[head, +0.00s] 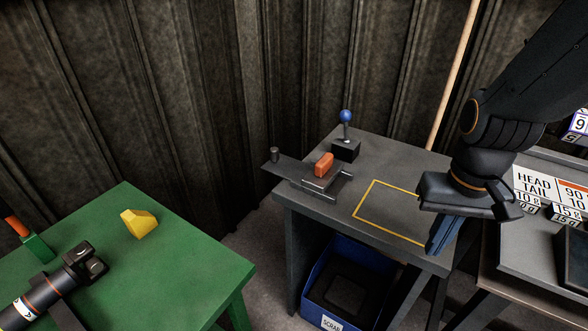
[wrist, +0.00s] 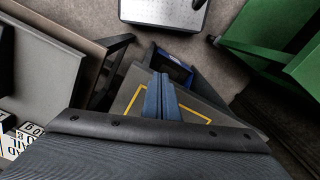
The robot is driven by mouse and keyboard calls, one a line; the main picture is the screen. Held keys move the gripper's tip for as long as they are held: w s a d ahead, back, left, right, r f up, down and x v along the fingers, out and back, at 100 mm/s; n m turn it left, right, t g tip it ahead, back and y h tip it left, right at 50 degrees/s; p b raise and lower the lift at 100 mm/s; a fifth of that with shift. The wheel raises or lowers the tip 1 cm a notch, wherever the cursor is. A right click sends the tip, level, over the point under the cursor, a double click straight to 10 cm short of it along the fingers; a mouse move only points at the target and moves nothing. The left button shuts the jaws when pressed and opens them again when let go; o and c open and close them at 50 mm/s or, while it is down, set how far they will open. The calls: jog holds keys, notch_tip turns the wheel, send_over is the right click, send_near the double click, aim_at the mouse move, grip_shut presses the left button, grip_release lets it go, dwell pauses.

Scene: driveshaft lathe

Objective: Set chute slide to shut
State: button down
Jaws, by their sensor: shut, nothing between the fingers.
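The chute slide appears to be the flat dark plate (head: 290,171) with an orange block grip (head: 324,164), set in a low dark guide (head: 325,186) on the grey table (head: 395,173). The plate's left end, with a short upright post (head: 274,154), sticks out past the table's left edge. My gripper (head: 436,248) points down over the right front of the table, well to the right of the slide. Its blue fingers are pressed together and empty, as the wrist view (wrist: 160,82) also shows. The slide cannot be made out in the wrist view.
A blue-ball lever (head: 345,117) stands on a black block behind the orange grip. A yellow outline (head: 366,194) marks bare tabletop between slide and gripper. A blue scrap bin (head: 325,313) sits below. A green table (head: 180,270) with a yellow block (head: 139,223) is at left.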

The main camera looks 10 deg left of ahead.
jog(key=c, duration=2)
grip_release()
jog(key=shift+w+a+r, duration=0.15)
jog(key=shift+w+r, duration=0.05)
jog(key=shift+w, duration=0.15)
jog(key=o, duration=0.4)
jog(key=shift+n, duration=0.9)
jog(key=w+a+r+p, duration=0.1)
jog(key=w, duration=0.2)
jog(key=w+a+r+p, duration=0.1)
jog(key=w+a, duration=0.1)
jog(key=w, duration=0.1)
jog(key=w+a+r+p, duration=0.1)
jog(key=w, duration=0.1)
jog(key=shift+w+a+r, duration=0.1)
jog(key=shift+w+a, duration=0.15)
jog(key=shift+w, duration=0.15)
jog(key=shift+o, duration=0.2)
jog(key=n+p, duration=0.7)
jog(key=p, duration=0.2)
send_over(275, 149)
jog(key=shift+d+r, duration=0.25)
jog(key=shift+r, duration=0.2)
jog(key=shift+a+f, duration=0.15)
jog(key=shift+a, duration=0.15)
jog(key=shift+w+f+p, duration=0.1)
jog(key=shift+f+p, duration=1.3)
jog(key=shift+f, duration=2.4)
